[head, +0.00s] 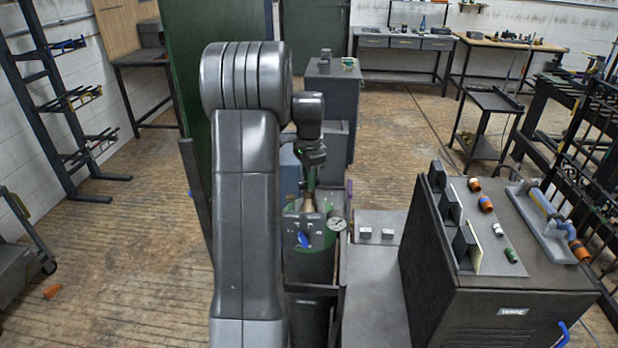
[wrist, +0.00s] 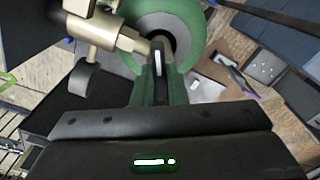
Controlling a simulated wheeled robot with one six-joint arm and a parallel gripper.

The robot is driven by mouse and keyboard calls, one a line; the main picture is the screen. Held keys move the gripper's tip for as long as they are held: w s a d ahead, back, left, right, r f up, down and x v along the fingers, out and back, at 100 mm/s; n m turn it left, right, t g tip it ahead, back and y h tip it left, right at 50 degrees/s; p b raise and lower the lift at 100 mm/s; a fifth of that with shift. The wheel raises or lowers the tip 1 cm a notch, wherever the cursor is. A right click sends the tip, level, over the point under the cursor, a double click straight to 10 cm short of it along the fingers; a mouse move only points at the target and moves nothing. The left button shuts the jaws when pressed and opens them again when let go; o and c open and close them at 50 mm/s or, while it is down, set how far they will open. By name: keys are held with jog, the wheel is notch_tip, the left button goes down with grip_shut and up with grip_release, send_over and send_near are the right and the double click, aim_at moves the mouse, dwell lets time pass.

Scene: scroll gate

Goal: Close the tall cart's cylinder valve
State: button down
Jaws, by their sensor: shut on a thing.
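My gripper (head: 309,186) reaches down from above onto the top of a dark cylinder with a green shoulder (head: 322,238) in the tall cart (head: 342,290). A round gauge (head: 337,224) sits at the cylinder's right. In the wrist view, my gripper (wrist: 158,80) has its green fingers shut on the cylinder's valve (wrist: 158,50), a narrow part above the green shoulder (wrist: 190,15). A brass fitting (wrist: 105,32) with a dark knob (wrist: 84,78) is left of the fingers. The fingers hide much of the valve, so I cannot tell how far it is turned.
A dark cabinet (head: 510,300) with fittings on top stands close on the right. A grey low surface (head: 378,275) lies between it and the cart. A tall green panel (head: 195,60) rises behind my arm.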

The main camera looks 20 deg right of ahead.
jog(key=m, duration=0.6)
jog(key=shift+w+d+r, duration=0.1)
jog(key=shift+r, duration=0.05)
dwell(0.4)
jog(key=c, duration=1.5)
grip_release()
jog(key=shift+o, duration=0.2)
notch_tip(320, 180, up, 14)
jog(key=b, duration=0.1)
jog(key=shift+f, duration=0.2)
notch_tip(320, 180, down, 14)
jog(key=shift+r+p, duration=0.1)
jog(key=shift+p, duration=0.55)
